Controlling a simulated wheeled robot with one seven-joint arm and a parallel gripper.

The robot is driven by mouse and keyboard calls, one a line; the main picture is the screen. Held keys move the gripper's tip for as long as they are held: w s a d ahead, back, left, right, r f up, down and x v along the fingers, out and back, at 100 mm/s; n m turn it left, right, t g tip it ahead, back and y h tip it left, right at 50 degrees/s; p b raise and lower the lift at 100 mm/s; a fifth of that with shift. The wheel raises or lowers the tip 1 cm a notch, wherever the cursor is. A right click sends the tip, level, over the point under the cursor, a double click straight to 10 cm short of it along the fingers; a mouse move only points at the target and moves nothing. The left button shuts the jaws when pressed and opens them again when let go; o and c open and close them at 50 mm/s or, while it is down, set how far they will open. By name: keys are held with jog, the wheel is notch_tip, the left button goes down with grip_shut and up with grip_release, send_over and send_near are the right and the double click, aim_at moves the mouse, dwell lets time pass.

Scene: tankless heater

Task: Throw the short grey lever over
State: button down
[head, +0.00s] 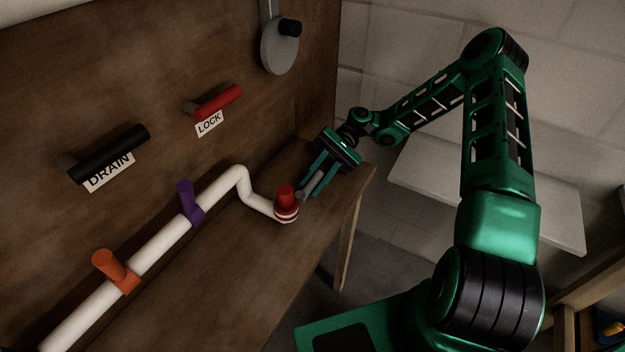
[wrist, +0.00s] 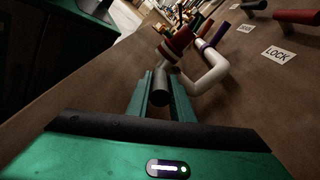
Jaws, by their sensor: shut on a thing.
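The short grey lever (head: 314,184) sticks out beside the red-capped end of the white pipe, low on the right of the wooden board. In the wrist view it is a dark grey cylinder (wrist: 160,90) lying between my two fingers. My gripper (head: 311,183) reaches down to it from the upper right and is shut on it; the wrist view shows the fingers (wrist: 162,88) along both its sides. The lever's joint is partly hidden near the red cap (head: 286,194), which also shows in the wrist view (wrist: 180,38).
The white pipe (head: 160,245) carries a purple handle (head: 187,200) and an orange handle (head: 112,268). A black DRAIN handle (head: 112,153), a red LOCK handle (head: 218,101) and a grey disc with a black knob (head: 279,48) are on the board. A pale shelf (head: 480,195) stands behind my arm.

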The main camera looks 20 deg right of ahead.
jog(key=shift+w, duration=0.15)
jog(key=c, duration=1.6)
grip_release()
jog(key=shift+o, duration=0.2)
jog(key=shift+d, duration=0.1)
jog(key=shift+v, duration=5.45)
